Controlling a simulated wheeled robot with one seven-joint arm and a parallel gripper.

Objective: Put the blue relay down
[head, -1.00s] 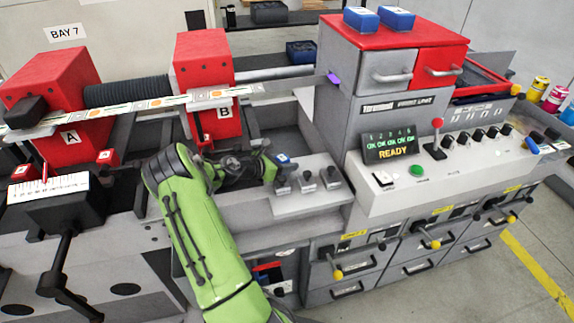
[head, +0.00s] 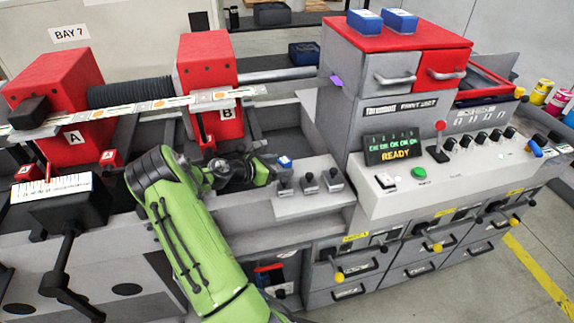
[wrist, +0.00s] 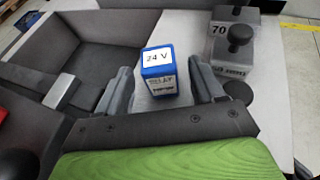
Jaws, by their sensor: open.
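The blue relay (wrist: 158,72) has a white "24 V" label on top and stands upright on a pale grey surface. In the wrist view it is between the two spread fingers of my gripper (wrist: 162,84), with a gap visible on each side. My gripper is open. In the head view the relay (head: 285,162) is a small blue block with a white top at the left end of the ledge, just right of my gripper (head: 268,172). Its lower part is hard to make out there.
Dark-knobbed grey blocks (head: 309,182) stand close to the right of the relay. A sunken grey tray (wrist: 100,45) lies to its left in the wrist view. Two more blue blocks (head: 400,20) rest on the red cabinet top. The control panel (head: 450,165) rises at right.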

